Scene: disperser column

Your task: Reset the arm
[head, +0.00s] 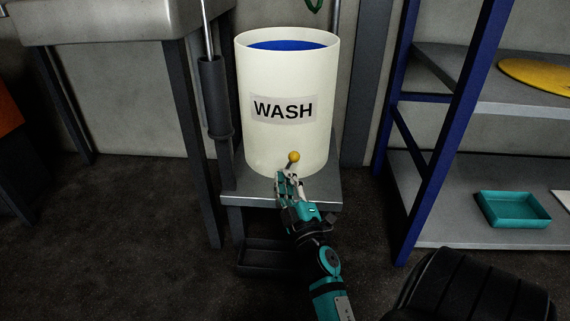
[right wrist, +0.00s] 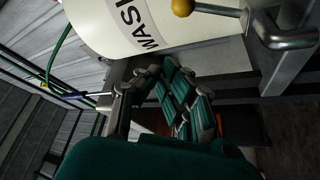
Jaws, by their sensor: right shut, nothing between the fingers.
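My right gripper (head: 287,180) reaches up from the bottom of the head view, in front of the white WASH drum (head: 288,135). Its fingers are shut with nothing between them. A yellow ball knob (head: 293,157) on a short rod appears just above the fingertips in the head view. In the right wrist view the fingers (right wrist: 153,72) point toward the drum (right wrist: 150,25). There the knob (right wrist: 182,8) is at the top, on a grey rod, apart from the fingers. My left gripper is not in view.
The drum, with blue inside, stands on a grey metal stand (head: 322,187). A dark upright cylinder (head: 213,95) is beside it at the left. A blue-framed shelf (head: 452,120) at the right holds a teal tray (head: 514,209). Dark floor (head: 130,250) is open at the lower left.

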